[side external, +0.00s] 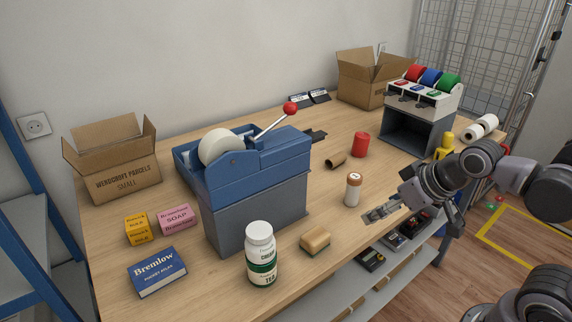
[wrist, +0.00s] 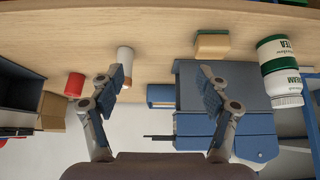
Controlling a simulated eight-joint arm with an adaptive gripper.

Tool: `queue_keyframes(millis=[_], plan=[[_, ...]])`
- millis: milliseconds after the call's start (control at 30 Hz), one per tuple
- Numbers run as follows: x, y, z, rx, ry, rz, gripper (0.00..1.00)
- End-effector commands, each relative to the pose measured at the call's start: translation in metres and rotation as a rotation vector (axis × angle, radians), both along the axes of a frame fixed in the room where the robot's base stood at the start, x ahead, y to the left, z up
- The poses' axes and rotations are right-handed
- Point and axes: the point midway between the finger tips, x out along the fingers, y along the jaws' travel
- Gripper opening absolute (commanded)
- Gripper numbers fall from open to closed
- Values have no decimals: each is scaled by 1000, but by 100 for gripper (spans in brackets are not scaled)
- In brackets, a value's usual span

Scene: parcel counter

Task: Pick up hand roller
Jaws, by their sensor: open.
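I cannot pick out a hand roller with certainty in either view. A small yellow object (side external: 445,143) stands at the right side of the counter, partly hidden by my arm, and I cannot tell what it is. My gripper (side external: 383,212) is open and empty near the counter's front edge. It is right of and in front of a white cylinder with a brown top (side external: 353,190). In the wrist view my gripper's fingers (wrist: 163,85) are spread wide with nothing held between them. The white cylinder (wrist: 125,58) shows there beside the left finger.
A large blue-grey tape machine (side external: 258,205) stands mid-counter.

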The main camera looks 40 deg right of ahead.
Motion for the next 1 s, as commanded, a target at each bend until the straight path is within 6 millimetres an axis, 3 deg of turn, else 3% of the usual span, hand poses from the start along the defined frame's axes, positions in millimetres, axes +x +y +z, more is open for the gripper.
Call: queue_keyframes(millis=[200,300,667,767,867,1000], plan=[[0,0,0,0,0,0,73],[0,0,0,0,0,0,46],[2,-3,0,-2,-4,-13,46],[13,-19,3,-8,-24,-76,46],[32,-51,7,-21,-64,-196,46],[59,-114,13,-47,-147,-406,46]])
